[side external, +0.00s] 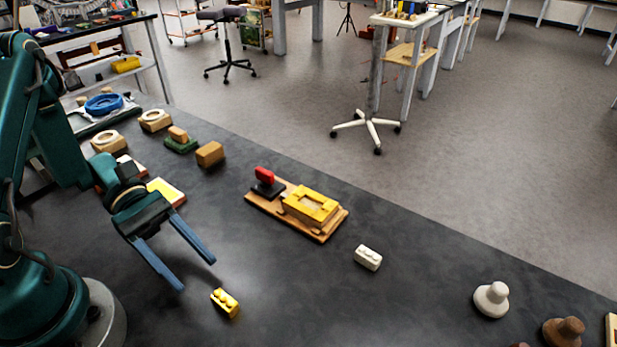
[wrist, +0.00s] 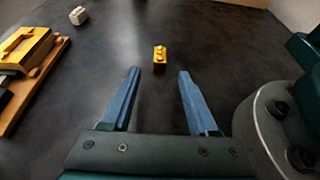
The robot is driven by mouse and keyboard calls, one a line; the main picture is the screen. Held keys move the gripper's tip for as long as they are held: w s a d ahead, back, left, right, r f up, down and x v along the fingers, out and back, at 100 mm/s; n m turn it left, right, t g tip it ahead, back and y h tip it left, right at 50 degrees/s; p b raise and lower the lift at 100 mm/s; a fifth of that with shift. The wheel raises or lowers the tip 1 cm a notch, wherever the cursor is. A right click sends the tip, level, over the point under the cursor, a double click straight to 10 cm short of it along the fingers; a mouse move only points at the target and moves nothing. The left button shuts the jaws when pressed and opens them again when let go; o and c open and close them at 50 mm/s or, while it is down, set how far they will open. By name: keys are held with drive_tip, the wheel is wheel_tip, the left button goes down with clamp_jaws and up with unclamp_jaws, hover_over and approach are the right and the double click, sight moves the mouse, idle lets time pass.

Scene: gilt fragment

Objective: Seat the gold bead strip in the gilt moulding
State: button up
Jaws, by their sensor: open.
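The gold bead strip (side external: 225,302) is a short yellow block with rounded beads on top, lying on the dark table. It also shows in the wrist view (wrist: 160,57), ahead of the fingertips and between their lines. The gilt moulding (side external: 312,205) is a yellow frame with a recess in its top, on a wooden board (side external: 325,233) mid-table; in the wrist view it (wrist: 26,50) is at the left edge. My gripper (side external: 199,276) has two blue fingers spread wide with nothing between them. It is above the table, to the left of the strip and apart from it.
A red-handled black stamp-like piece (side external: 266,183) stands on the board beside the moulding. A white beaded block (side external: 368,257) lies to the right. Knobbed pieces (side external: 491,299) stand at the far right. Wooden blocks (side external: 210,154) and ring-topped pieces sit at the back left. Table between strip and board is clear.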

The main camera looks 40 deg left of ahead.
sight(215, 293)
drive_tip(key=shift+x, duration=2.5)
clamp_jaws()
